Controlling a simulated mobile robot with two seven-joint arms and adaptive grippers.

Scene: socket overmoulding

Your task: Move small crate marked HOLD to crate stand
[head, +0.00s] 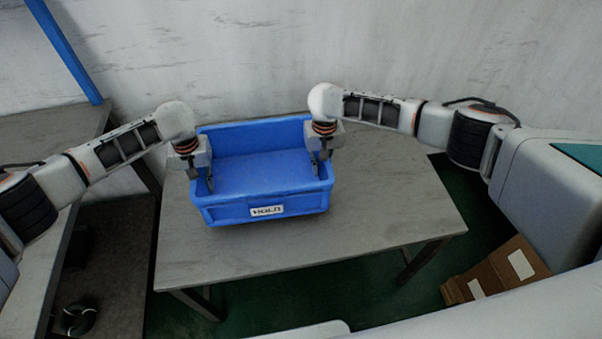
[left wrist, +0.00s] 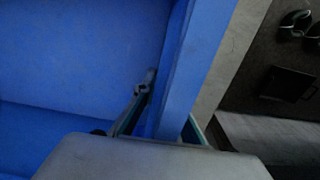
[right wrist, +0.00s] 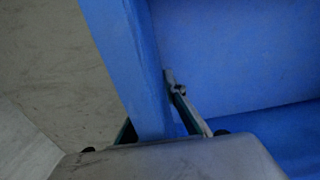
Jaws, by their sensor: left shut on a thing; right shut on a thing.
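The blue crate (head: 262,172) with a white label reading HOLD (head: 267,211) is at the grey table (head: 400,205). It looks empty. Whether it rests on the table or hangs just above it, I cannot tell. My left gripper (head: 209,180) is shut on the crate's left wall, which runs between its fingers in the left wrist view (left wrist: 178,85). My right gripper (head: 325,152) is shut on the right wall, which also shows between its fingers in the right wrist view (right wrist: 140,75). No thing named as the crate stand can be told apart from the table.
A white wall (head: 260,60) stands close behind the table. Another grey bench (head: 50,135) with a blue post (head: 65,50) is at the left. A pale machine (head: 550,195) and brown cardboard (head: 497,270) are at the right. The table's right part is clear.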

